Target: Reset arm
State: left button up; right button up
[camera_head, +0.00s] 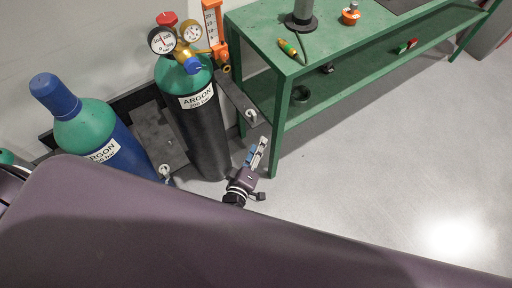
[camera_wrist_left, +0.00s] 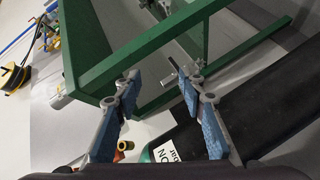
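My left gripper (camera_head: 257,154) is beside the black argon cylinder (camera_head: 208,138), near the left leg of the green workbench (camera_head: 281,125). In the left wrist view the two blue-padded fingers of my left gripper (camera_wrist_left: 164,108) stand apart with nothing between them. The green workbench frame (camera_wrist_left: 108,72) lies beyond the fingers there, and the dark cylinder (camera_wrist_left: 275,115) is at the right. My left arm's dark purple link covers the lower part of the head view. My right gripper is not in view.
A blue-capped argon cylinder (camera_head: 92,130) stands at the left. The workbench carries a screwdriver-like tool (camera_head: 288,48) and an orange part (camera_head: 350,14). The grey floor (camera_head: 385,165) at the right is clear.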

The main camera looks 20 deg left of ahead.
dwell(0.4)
pick_arm(q)
jog(key=s+a+f+m+g+h, duration=0.1)
jog(key=s+f+m+g, duration=0.25)
jog(key=s+f, duration=0.55)
jog(key=s+a+f+m+g, duration=0.1)
jog(key=s+f+m+g, duration=0.35)
jog(key=f, duration=0.65)
jog(key=s+a+f+m+g, duration=0.2)
jog(key=s+a+f, duration=0.1)
jog(key=s, duration=0.6)
jog(key=s+a+f+m+g+y, duration=0.1)
jog(key=s+f, duration=0.3)
jog(key=s, duration=0.5)
jog(key=s+a+f+m+g, duration=0.3)
jog(key=s+a+f, duration=0.1)
jog(key=s, duration=0.5)
jog(key=shift+a+f+m+g+y, duration=0.15)
jog(key=shift+a+m+g+y, duration=0.15)
jog(key=shift+a, duration=0.05)
jog(key=shift+d, duration=0.1)
